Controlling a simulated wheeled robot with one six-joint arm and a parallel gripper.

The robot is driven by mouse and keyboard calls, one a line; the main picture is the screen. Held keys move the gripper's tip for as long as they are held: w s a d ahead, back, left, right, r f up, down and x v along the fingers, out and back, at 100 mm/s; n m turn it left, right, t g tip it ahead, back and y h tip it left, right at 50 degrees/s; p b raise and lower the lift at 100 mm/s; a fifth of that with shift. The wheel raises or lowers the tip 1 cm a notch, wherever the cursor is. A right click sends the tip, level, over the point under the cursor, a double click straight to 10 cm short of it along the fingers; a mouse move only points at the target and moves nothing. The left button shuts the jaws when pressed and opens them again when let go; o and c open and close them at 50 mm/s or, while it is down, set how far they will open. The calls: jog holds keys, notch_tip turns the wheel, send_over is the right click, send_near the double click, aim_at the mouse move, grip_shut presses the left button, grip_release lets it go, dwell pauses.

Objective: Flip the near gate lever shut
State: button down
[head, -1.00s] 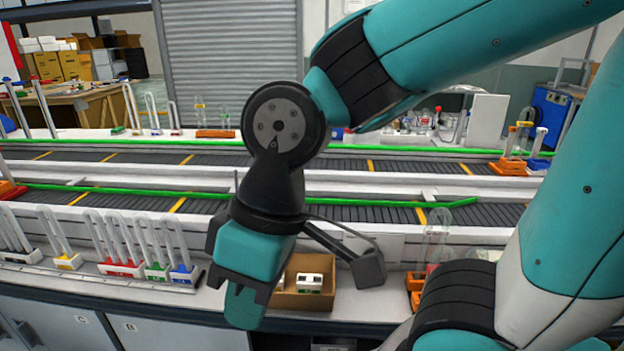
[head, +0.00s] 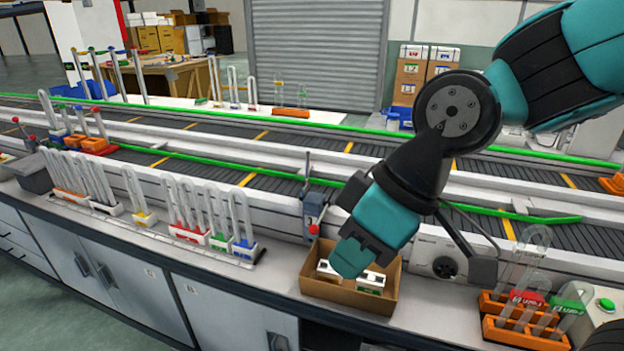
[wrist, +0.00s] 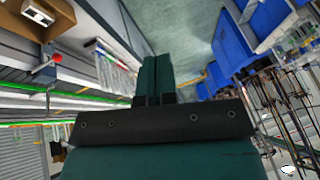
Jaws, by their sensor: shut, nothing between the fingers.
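A grey lever unit (head: 315,205) stands on the front side of the near conveyor, with a red knob (head: 313,229) at its lower front. It looks like the near gate lever. In the wrist view its red knob (wrist: 57,57) shows at the left, beside the cardboard box. My gripper (head: 350,262) is shut and empty, pointing down over the box, to the right of the knob and apart from it. The closed fingers (wrist: 154,80) also show in the wrist view.
The open cardboard box (head: 345,293) with white items sits under my gripper. Tube racks (head: 210,235) line the counter to the left. Orange racks (head: 525,320) stand at the right. Another red-knobbed lever (head: 17,121) is at the far left. Green rails run along the conveyors.

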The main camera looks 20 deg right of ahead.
jog(key=w+f+n+t+y+b, duration=0.2)
jog(key=w+f+n+t+b, duration=0.2)
jog(key=w, duration=0.6)
jog(key=w+f+n+t+y+b, duration=0.2)
jog(key=w+f+n+t+b, duration=0.15)
jog(key=w, duration=0.75)
jog(key=w+d+f+n+t+h+b, duration=0.3)
jog(key=w+d+f+t, duration=0.2)
jog(key=w+d, duration=0.5)
jog(key=shift+f+t, duration=0.2)
jog(key=shift+t, duration=0.75)
jog(key=shift+w+a+n, duration=0.1)
jog(key=shift+w+n, duration=0.1)
jog(key=shift+n, duration=0.05)
jog(key=p+x, duration=0.5)
jog(key=x, duration=0.5)
jog(key=shift+w+r, duration=0.1)
jog(key=shift+w, duration=0.1)
jog(key=w+d, duration=0.1)
jog(key=w, duration=0.1)
jog(key=shift+w+d+f+p, duration=0.3)
jog(key=shift+d+f+p, duration=0.05)
jog(key=shift+d, duration=0.05)
jog(key=shift+w+d+f, duration=0.1)
jog(key=shift+w, duration=0.15)
